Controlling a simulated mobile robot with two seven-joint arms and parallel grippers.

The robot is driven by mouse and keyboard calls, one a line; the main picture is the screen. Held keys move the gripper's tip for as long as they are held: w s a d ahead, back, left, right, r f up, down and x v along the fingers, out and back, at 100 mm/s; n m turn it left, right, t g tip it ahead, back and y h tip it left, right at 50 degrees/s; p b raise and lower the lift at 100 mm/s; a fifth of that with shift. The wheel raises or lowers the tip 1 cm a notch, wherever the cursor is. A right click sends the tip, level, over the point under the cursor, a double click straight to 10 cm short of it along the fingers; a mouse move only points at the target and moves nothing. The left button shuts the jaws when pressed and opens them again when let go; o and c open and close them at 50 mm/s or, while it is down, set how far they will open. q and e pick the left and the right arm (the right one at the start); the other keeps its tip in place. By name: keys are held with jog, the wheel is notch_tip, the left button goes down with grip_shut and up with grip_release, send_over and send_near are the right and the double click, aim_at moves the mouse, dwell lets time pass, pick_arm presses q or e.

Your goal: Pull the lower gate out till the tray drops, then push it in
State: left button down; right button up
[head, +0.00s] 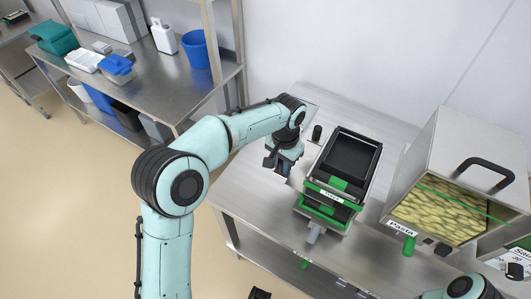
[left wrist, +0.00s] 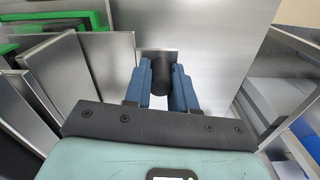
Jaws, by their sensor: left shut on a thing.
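The tray dispenser (head: 352,165) stands on the steel table, with a stack of black trays (head: 350,152) in its frame and green parts and a label at its front. My left gripper (head: 277,163) is beside its left side. In the left wrist view, the blue fingers (left wrist: 161,88) are shut on a black round knob (left wrist: 160,68) in front of a thin metal plate (left wrist: 147,56). I take this as the lower gate's handle; the head view hides the grip. A second black knob (head: 317,132) stands farther back, free of the gripper. My right gripper is out of view.
A steel bin of pasta (head: 416,180) stands close to the dispenser's right. A shelf unit (head: 180,85) with a blue bucket (head: 194,48) is at the back left. Bare steel table (head: 240,203) lies left of the dispenser.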

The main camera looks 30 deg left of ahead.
pick_arm(q)
jog(key=shift+d, duration=0.45)
jog(key=c, duration=0.9)
grip_release()
notch_tip(320, 180, up, 14)
jog(key=p, duration=0.2)
jog(key=shift+f+p, duration=0.25)
jog(key=shift+p, duration=0.15)
